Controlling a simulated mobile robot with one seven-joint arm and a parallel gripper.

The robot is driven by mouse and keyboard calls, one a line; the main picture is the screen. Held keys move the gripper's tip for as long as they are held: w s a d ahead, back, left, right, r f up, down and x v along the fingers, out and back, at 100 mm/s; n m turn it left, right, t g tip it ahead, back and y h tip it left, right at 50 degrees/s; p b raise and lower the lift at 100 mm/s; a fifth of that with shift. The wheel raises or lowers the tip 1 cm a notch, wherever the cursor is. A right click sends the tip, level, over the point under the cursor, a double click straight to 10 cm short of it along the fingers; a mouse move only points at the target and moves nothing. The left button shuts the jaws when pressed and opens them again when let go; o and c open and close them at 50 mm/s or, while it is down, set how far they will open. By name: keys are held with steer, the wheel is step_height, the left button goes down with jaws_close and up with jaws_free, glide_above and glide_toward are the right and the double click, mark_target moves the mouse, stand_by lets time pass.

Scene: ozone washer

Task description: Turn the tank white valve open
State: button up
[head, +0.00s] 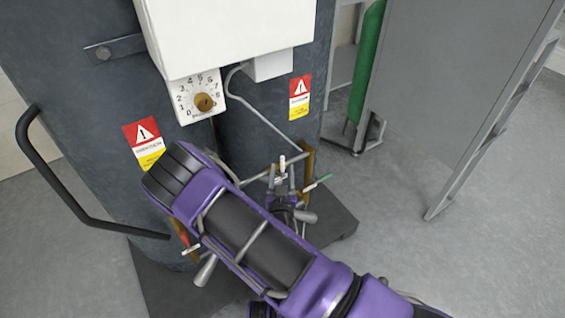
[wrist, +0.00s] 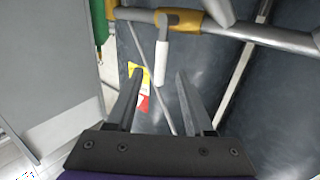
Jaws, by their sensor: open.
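The white valve handle (wrist: 162,55) hangs from a brass fitting (wrist: 180,19) on a grey pipe in the wrist view. In the head view its white tip (head: 282,162) shows small, beside the dark tank. My gripper (wrist: 159,75) is open, with its two fingers apart and nothing held. The free end of the white handle appears between the fingertips in the wrist view; I cannot tell how far it is in depth or whether it touches. In the head view my gripper (head: 282,172) is low by the tank, partly hidden by my arm.
A red-handled valve (head: 189,249) is at the left. Dark tanks (head: 85,90) carry warning labels (head: 299,97) and a white box with a dial (head: 203,98). A grey panel (head: 440,90) stands right; floor between is clear.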

mark_target(282, 164)
steer(key=shift+w, duration=2.1)
jaws_close()
